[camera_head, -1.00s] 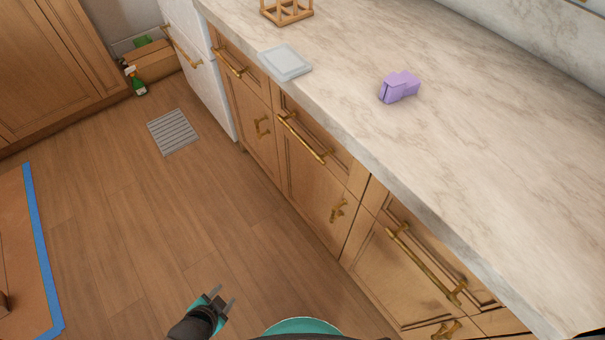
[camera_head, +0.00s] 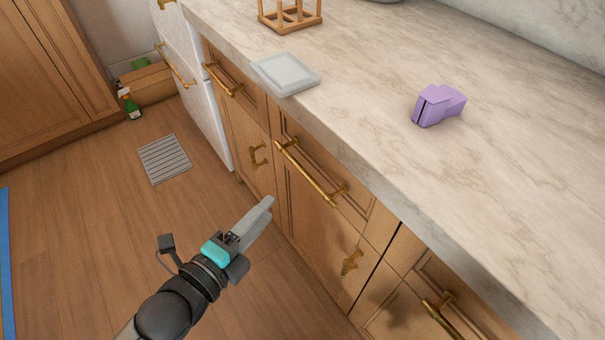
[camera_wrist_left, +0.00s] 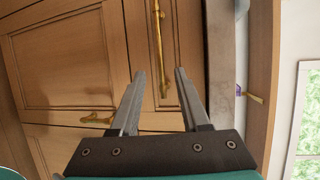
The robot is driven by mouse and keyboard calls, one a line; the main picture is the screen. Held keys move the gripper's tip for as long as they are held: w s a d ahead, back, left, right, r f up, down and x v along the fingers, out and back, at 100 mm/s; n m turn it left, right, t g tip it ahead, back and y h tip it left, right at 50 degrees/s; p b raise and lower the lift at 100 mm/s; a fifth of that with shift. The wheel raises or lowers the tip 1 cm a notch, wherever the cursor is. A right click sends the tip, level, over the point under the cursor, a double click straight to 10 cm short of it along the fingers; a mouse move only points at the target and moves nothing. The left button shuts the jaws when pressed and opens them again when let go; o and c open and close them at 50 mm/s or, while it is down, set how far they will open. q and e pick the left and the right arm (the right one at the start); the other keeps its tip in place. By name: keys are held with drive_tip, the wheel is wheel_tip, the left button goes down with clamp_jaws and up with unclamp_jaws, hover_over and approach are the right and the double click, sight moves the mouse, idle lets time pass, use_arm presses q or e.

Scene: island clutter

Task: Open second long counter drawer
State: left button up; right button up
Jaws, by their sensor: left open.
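My left gripper (camera_head: 257,222) is open and empty in front of the counter cabinets in the head view. It also shows in the left wrist view (camera_wrist_left: 158,85), its two fingers apart and facing the wooden fronts. The wooden drawer in the middle (camera_head: 355,192) is shut under the counter edge. Its long brass handle (camera_head: 308,172) is up and to the right of my fingertips, apart from them. A long brass handle also shows ahead of the fingers in the left wrist view (camera_wrist_left: 159,45). My right gripper is not in view.
Another drawer handle (camera_head: 222,80) is farther back, and one (camera_head: 441,319) is nearer at the lower right. A grey dish (camera_head: 285,74), a purple object (camera_head: 438,105) and a wooden rack (camera_head: 290,16) stand on the marble counter (camera_head: 520,150). The floor at left is mostly clear.

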sight(303, 170)
use_arm(q)
drive_tip(key=shift+b+x, duration=2.4)
drive_tip(key=shift+x, duration=4.8)
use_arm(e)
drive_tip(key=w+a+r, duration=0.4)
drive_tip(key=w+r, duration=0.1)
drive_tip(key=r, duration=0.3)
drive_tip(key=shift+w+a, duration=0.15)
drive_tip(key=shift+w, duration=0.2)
use_arm(q)
drive_tip(key=shift+f, duration=0.1)
clamp_jaws()
